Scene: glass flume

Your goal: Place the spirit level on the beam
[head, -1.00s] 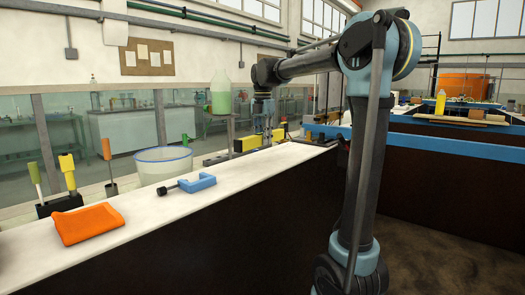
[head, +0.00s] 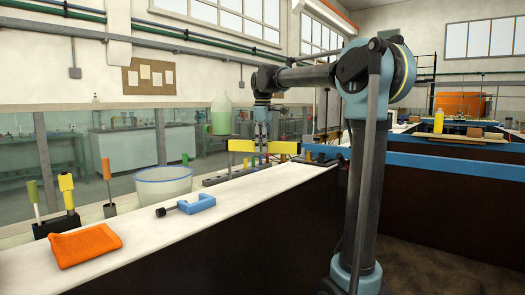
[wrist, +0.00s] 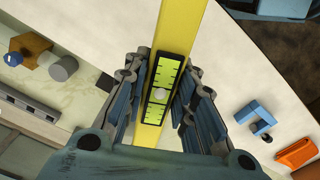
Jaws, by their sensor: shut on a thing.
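The spirit level is a yellow bar (head: 242,146) held crosswise in my gripper (head: 262,150) in the head view. In the wrist view the yellow level (wrist: 180,30) runs between the fingers of my gripper (wrist: 160,92), with its green-yellow vial facing the camera. The gripper is shut on the level near its middle and holds it above the far part of the white counter. A long blue beam (head: 430,162) runs to the right behind my arm. I cannot tell whether it is the task's beam. The level's underside is hidden.
A bottle of green liquid (head: 220,120) stands just left of the level.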

